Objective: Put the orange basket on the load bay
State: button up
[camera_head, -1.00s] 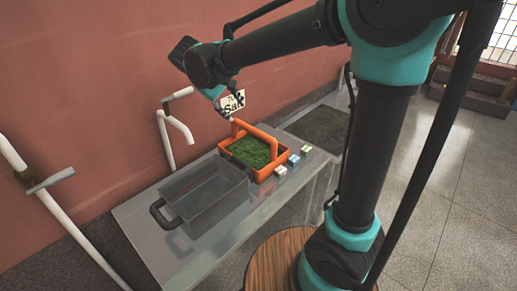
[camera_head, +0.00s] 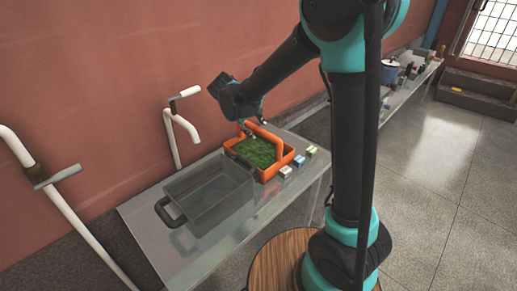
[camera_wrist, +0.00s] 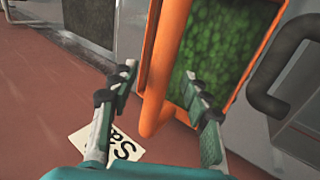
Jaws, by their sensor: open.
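The orange basket (camera_head: 277,171) stands upright on the grey table (camera_head: 152,222), with green contents inside and an arched orange handle. My gripper (camera_head: 252,127) is open at the top of this handle in the head view. In the wrist view the orange basket's handle (camera_wrist: 168,60) runs between the two spread fingers of my gripper (camera_wrist: 160,75), with visible gaps beside it. I cannot tell whether either finger touches it. I cannot identify the load bay in these views.
A grey bin (camera_head: 221,212) with a dark handle stands just left of the basket. Small white (camera_head: 286,172), blue (camera_head: 299,161) and green (camera_head: 311,151) boxes sit right of it. White pipes (camera_head: 186,126) rise by the red wall. Another bench (camera_head: 408,92) holds several items at the back right.

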jog(key=shift+x, duration=1.35)
jog(key=shift+c, duration=0.4)
grip_shut()
